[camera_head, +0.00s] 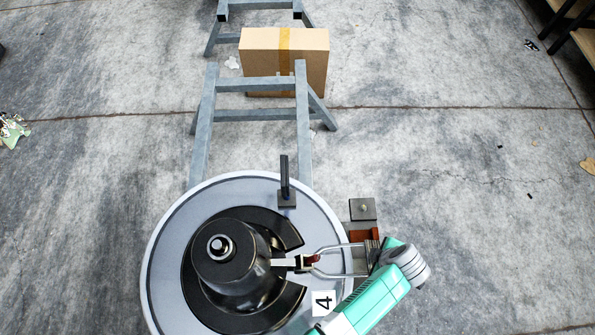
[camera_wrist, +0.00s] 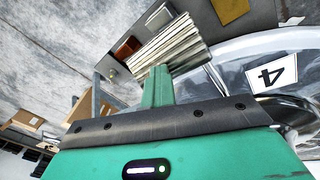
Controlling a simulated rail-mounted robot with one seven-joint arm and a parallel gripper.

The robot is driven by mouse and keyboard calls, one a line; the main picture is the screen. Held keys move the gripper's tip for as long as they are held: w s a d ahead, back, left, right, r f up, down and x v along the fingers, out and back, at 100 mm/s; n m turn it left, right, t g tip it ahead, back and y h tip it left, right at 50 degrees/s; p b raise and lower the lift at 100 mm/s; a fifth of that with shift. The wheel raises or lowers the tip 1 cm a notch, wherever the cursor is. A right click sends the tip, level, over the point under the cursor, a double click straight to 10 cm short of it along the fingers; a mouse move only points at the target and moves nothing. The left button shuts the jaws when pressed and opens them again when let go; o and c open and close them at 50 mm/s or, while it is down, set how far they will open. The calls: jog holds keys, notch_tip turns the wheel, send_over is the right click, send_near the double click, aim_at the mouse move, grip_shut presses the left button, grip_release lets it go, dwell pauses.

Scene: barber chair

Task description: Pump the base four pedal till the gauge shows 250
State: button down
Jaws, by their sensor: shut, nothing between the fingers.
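A round grey base (camera_head: 170,235) carries a white "4" label (camera_head: 323,303), seen upside down in the wrist view (camera_wrist: 271,74). A black central cylinder (camera_head: 232,260) stands on it. Two metal rods (camera_head: 340,247) run right from the cylinder to a ribbed pedal (camera_head: 372,252). The pedal's grey ribs show large in the wrist view (camera_wrist: 168,48). My gripper (camera_head: 380,256) is at the pedal's right end, shut and empty; its teal fingers (camera_wrist: 158,85) reach the pedal's near edge in the wrist view. Contact cannot be told. I see no readable gauge value.
A black upright plate (camera_head: 285,178) stands at the base's back edge. A brown block (camera_head: 364,236) and a dark square piece (camera_head: 362,209) sit just behind the pedal. Grey metal trestles (camera_head: 304,120) and a cardboard box (camera_head: 260,55) are farther back.

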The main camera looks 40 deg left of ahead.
notch_tip(320, 180, up, 15)
jog(key=s+a+p, duration=0.2)
jog(key=p, duration=1.2)
jog(key=shift+s+p, duration=0.15)
jog(key=shift+p, duration=0.15)
jog(key=r+p, duration=0.2)
jog(key=s+a+r+p, duration=0.1)
jog(key=p, duration=0.1)
jog(key=r+p, duration=0.2)
jog(key=shift+s+a+r+p, duration=0.15)
jog(key=shift+a+r+p, duration=0.1)
jog(key=shift+r+p, duration=0.1)
